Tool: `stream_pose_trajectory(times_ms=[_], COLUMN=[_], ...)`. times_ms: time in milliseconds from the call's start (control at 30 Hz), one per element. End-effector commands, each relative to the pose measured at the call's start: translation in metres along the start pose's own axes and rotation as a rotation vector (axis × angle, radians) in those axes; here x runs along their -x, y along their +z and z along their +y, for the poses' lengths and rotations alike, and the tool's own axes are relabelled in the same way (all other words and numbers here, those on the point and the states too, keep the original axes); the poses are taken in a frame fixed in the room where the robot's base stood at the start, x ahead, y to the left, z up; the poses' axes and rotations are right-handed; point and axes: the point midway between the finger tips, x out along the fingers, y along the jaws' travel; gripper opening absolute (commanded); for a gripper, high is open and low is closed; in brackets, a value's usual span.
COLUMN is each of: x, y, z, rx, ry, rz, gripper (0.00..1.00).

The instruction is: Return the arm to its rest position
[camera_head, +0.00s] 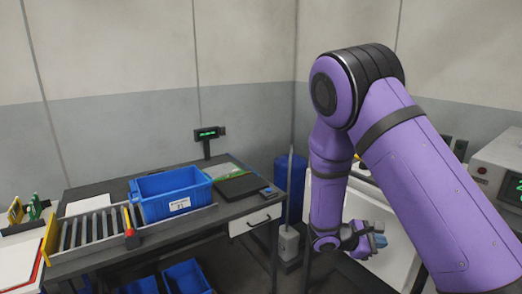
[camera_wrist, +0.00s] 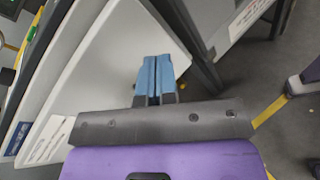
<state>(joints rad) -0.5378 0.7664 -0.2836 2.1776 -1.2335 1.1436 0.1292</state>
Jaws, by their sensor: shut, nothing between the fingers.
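My purple arm is bent, its elbow high at the right in the head view and its forearm hanging down. My gripper (camera_head: 376,242) is at the lower end of the forearm, in front of a white cabinet (camera_head: 332,200). In the wrist view my gripper (camera_wrist: 154,80) shows its two blue fingertips pressed together with nothing between them. It is apart from the bench in the head view. A pale panel (camera_wrist: 100,75) lies behind the fingers in the wrist view.
A dark bench (camera_head: 240,207) at the left carries a blue crate (camera_head: 172,197), a roller conveyor (camera_head: 88,229) and a scale with a display (camera_head: 208,133). Blue bins (camera_head: 187,278) are under it. A blue barrel (camera_head: 290,175) stands in the corner. A grey machine (camera_head: 499,160) is at the right.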

Motion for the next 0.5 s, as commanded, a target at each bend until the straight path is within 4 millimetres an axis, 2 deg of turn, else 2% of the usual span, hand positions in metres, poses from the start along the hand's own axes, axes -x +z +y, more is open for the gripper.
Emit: stream_pose_trajectory(times_ms=[33, 100, 500], x=[0.002, 0.004, 0.025], y=[0.016, 0.035, 0.133], z=[0.001, 0.000, -0.019], rx=[-0.047, -0.103, -0.423], ry=[-0.044, -0.102, -0.405], rz=[0.023, 0.054, 0.244], gripper=[0.00, 0.00, 0.00])
